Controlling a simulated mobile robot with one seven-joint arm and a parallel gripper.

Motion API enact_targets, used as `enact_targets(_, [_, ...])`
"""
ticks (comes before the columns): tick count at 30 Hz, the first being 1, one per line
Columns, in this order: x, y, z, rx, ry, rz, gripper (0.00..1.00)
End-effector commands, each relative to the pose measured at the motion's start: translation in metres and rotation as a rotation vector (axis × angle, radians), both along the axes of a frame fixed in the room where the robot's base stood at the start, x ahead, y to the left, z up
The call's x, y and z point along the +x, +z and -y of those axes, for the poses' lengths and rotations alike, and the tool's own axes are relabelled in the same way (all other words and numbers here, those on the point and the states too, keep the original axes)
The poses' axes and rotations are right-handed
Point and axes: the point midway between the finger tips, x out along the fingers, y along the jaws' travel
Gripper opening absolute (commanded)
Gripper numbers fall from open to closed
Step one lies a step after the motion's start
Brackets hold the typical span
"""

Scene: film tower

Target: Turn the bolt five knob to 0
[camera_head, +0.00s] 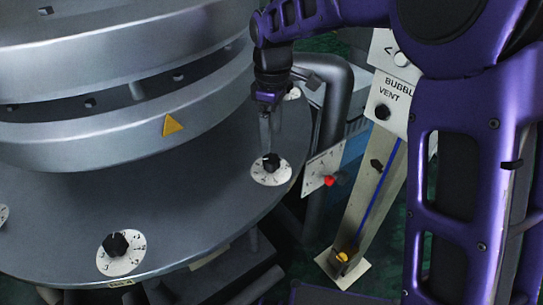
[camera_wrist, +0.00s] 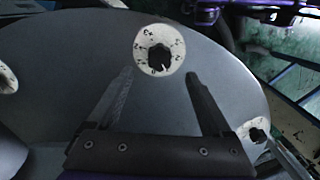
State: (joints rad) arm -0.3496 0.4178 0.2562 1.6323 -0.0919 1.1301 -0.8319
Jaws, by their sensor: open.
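A black knob (camera_head: 271,161) on a round white dial (camera_head: 265,178) sits near the right edge of the grey round table. My gripper (camera_head: 265,148) is directly over it in the head view. In the wrist view this knob (camera_wrist: 159,57) and its dial (camera_wrist: 171,38) lie beyond my open fingertips (camera_wrist: 158,75). Nothing is between the fingers, and they look apart from the knob. The knob's pale pointer mark seems to face the lower right there; the numerals are too small to read surely. I cannot tell which knob is bolt five.
Another black knob (camera_head: 116,244) on a dial stands at the front of the grey table (camera_head: 190,215). A large metal cylinder (camera_head: 120,130) with a yellow triangle rises at left. A bent pipe (camera_head: 335,100) and a panel with a red knob (camera_head: 330,181) stand at right.

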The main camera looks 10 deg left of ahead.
Motion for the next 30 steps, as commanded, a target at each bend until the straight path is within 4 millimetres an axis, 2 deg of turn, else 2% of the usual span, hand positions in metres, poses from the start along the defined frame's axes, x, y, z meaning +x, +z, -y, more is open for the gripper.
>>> enact_targets(1, [-0.001, -0.014, 0.0, -0.002, 0.001, -0.002, 0.84])
enact_targets(3, [-0.002, -0.028, 0.0, -0.002, 0.001, -0.003, 0.84])
enact_targets(9, [-0.002, -0.058, 0.0, -0.001, 0.0, -0.001, 0.84])
enact_targets(15, [-0.002, -0.069, 0.0, 0.0, -0.001, 0.0, 0.84])
enact_targets(23, [-0.002, -0.07, 0.0, 0.001, 0.0, 0.001, 0.84])
enact_targets(30, [-0.002, -0.07, 0.0, 0.001, 0.0, 0.001, 0.43])
